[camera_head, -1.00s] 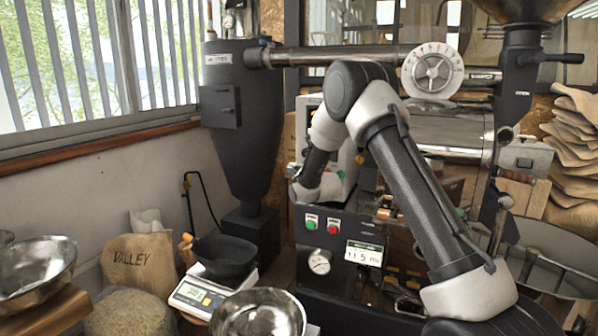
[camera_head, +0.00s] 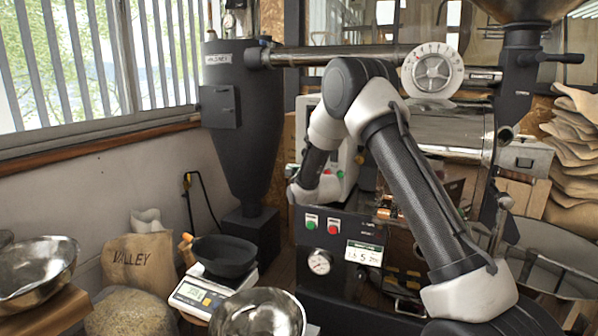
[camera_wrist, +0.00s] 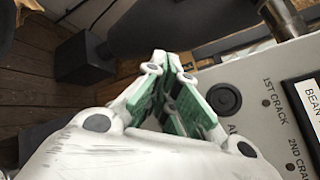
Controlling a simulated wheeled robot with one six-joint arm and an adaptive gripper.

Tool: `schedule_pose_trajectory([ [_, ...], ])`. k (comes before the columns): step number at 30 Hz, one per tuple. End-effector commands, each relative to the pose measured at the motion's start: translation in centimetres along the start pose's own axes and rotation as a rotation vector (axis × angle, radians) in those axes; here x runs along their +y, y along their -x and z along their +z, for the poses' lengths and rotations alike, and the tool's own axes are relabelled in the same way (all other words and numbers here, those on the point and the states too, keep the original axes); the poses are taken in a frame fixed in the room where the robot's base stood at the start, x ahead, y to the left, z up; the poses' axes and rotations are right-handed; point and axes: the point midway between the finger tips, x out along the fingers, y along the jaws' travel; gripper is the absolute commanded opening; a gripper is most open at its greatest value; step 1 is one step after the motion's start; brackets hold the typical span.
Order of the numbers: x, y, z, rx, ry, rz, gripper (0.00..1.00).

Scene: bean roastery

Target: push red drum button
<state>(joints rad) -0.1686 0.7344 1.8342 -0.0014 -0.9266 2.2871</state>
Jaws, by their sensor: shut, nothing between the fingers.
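A red button (camera_head: 333,226) sits beside a green button (camera_head: 311,222) on the black front panel of the roasting machine in the head view. Small red (camera_head: 327,172) and green (camera_head: 341,174) spots also show by the pale control box behind my arm; labels are too small to read. My gripper (camera_wrist: 167,62) is shut and empty in the wrist view, with its green-padded fingers together. It is over or beside a pale panel (camera_wrist: 255,85) with a black round button (camera_wrist: 224,98). No red button shows there, and contact cannot be told. My wrist hides the fingertips in the head view.
A dial gauge (camera_head: 319,262) and a display (camera_head: 364,253) are on the black panel. A scale (camera_head: 197,296), steel bowls (camera_head: 258,315) and a sack (camera_head: 141,260) stand lower left.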

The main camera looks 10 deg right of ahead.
Motion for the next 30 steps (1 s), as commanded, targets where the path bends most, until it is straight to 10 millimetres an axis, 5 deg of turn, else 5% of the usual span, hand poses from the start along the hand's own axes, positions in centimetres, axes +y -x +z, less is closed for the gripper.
schedule_pose_trajectory([
  [30, 2.5, 3.5, 2.5, 0.0, -0.001, -0.001, 0.0],
])
